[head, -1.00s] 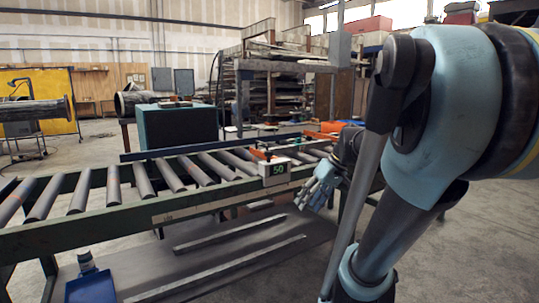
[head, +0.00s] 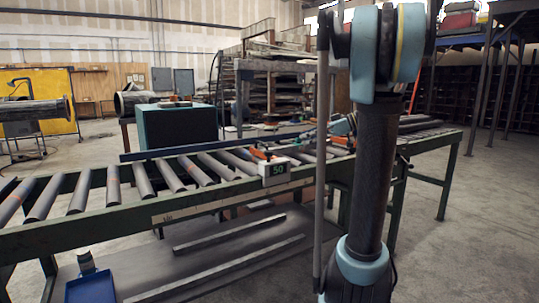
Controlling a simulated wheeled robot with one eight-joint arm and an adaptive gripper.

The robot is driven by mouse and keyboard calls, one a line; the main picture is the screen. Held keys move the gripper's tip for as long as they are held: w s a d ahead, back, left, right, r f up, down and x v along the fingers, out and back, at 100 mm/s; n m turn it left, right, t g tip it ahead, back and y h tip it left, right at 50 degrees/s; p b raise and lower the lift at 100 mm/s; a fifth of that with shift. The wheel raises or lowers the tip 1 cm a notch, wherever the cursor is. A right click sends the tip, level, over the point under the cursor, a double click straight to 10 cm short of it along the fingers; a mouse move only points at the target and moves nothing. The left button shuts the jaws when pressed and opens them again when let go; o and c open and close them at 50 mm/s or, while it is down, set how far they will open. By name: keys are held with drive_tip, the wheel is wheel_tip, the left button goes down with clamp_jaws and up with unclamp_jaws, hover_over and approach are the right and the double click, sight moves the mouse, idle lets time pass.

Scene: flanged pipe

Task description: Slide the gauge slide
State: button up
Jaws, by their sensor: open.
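The gauge slide, a small white block with a dark display reading 50 (head: 274,171), sits on the front rail of the roller conveyor. An orange part (head: 260,154) lies just behind it. My gripper (head: 314,139) is small and partly hidden behind my upright arm, over the rollers to the right of the gauge. It looks apart from the gauge and open, with nothing visible in it. Its fingers are hard to make out.
The roller conveyor (head: 110,212) runs across the view and continues right behind my arm. A dark teal block (head: 176,126) stands behind it. A blue dustpan (head: 92,287) lies below at the left. Bare floor is clear at the right.

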sight(268, 152)
drive_tip(key=x, duration=1.7)
drive_tip(key=shift+a, duration=0.15)
drive_tip(key=shift+c, duration=0.4)
clamp_jaws()
